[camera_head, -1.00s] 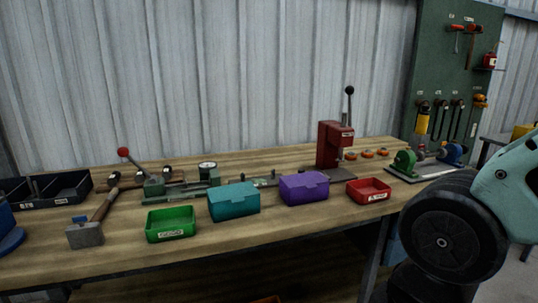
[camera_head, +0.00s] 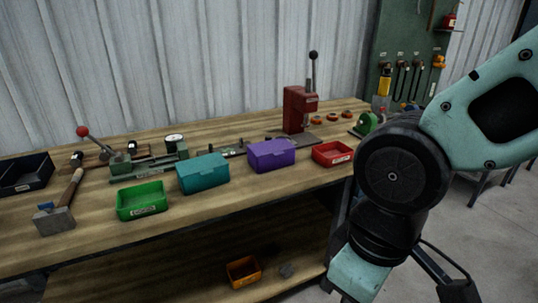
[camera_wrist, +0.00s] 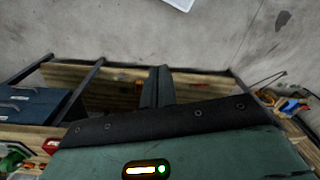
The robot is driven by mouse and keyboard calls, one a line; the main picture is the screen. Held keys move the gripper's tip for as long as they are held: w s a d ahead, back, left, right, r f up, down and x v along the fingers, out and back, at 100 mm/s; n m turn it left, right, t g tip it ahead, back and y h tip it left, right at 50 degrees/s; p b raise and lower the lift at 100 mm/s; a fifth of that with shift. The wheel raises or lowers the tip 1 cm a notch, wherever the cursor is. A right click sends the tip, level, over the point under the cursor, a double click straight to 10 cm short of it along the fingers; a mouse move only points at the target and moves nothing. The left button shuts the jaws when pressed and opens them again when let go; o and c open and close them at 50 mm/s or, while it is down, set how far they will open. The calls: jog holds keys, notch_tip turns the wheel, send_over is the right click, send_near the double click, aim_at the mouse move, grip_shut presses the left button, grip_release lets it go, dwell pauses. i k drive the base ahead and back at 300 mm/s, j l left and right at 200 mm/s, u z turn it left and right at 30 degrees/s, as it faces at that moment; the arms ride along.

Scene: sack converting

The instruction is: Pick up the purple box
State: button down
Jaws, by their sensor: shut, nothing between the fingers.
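The purple box (camera_head: 271,155) stands closed on the wooden workbench (camera_head: 215,206), between a teal box (camera_head: 203,174) and a red tray (camera_head: 332,153). It is upright, with its lid down. My gripper (camera_wrist: 160,72) shows in the wrist view with its two dark fingers together and nothing between them. It points over the floor and a wooden surface, apart from the purple box, which I cannot make out in that view. In the head view my arm is at the right, beside the bench's right end.
A green tray (camera_head: 142,201) and a hammer (camera_head: 60,207) lie left of the boxes. A red press (camera_head: 298,108) with an upright lever stands behind the purple box. An orange bin (camera_head: 243,271) sits on the lower shelf. Blue drawers (camera_wrist: 28,104) show in the wrist view.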

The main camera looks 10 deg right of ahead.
aim_at(267, 163)
jog(key=i+l, duration=0.75)
jog(key=i, duration=0.3)
jog(key=i+l, duration=0.1)
jog(key=i, duration=0.35)
jog(key=j, duration=0.25)
jog(key=k+u, duration=0.05)
